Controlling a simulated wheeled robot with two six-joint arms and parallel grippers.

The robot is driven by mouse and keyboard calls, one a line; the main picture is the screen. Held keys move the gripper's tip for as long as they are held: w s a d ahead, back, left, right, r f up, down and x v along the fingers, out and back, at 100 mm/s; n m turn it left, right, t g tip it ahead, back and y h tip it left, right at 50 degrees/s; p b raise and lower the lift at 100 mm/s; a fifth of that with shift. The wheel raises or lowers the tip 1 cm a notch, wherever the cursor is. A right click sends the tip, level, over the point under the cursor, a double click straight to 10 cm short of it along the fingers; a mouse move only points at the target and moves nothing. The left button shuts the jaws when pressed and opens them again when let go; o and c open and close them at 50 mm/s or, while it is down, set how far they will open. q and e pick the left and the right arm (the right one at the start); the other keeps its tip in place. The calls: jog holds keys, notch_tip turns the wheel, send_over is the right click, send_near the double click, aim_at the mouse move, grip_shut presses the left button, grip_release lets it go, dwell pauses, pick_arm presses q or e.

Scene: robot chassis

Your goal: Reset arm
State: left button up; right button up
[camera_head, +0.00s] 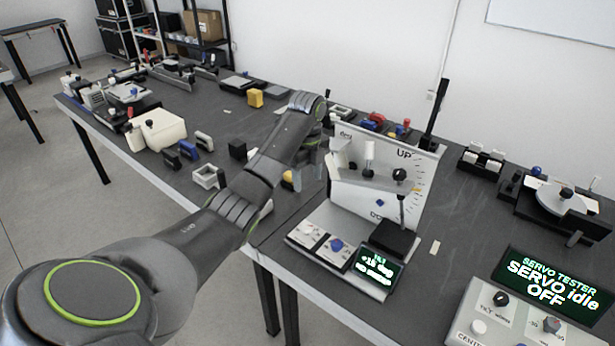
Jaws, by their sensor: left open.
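My left arm (185,245) reaches in from the lower left over the dark table. Its wrist bends down at the far end. My left gripper (309,163) is small and partly hidden behind my own arm links. It is open, just left of a white upright panel (410,170) marked "UP". I see nothing held between its fingers. My right gripper and right arm are not in view.
The panel stands on a base with knobs and a lit display (376,267). A servo tester (540,285) reading "SERVO idle OFF" is at lower right. A turntable-like device (560,200) stands at right. Small parts and a cream box (157,130) crowd the table's left.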

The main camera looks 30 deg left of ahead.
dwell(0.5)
pick_arm(q)
jog(key=s+d+f+n+t+y, duration=0.15)
jog(key=s+f+n, duration=0.25)
jog(key=s+f, duration=0.5)
jog(key=s+d+f+n+h, duration=0.1)
jog(key=s+d+f+n, duration=0.2)
jog(key=s+f+n, duration=0.35)
jog(key=s+d+r+n+t+y, duration=0.1)
jog(key=s+d+n+t, duration=0.15)
jog(key=s+n, duration=1.5)
jog(key=s+a+f+m+g, duration=0.1)
jog(key=s+f+m, duration=0.2)
jog(key=f, duration=0.9)
jog(key=s+f+m+g, duration=0.1)
jog(key=s+f+m, duration=0.3)
jog(key=f, duration=0.9)
jog(key=s+d+f, duration=0.1)
jog(key=s+f, duration=1.3)
jog(key=f, duration=0.1)
jog(key=shift+s+d+g, duration=0.15)
jog(key=shift+g, duration=0.25)
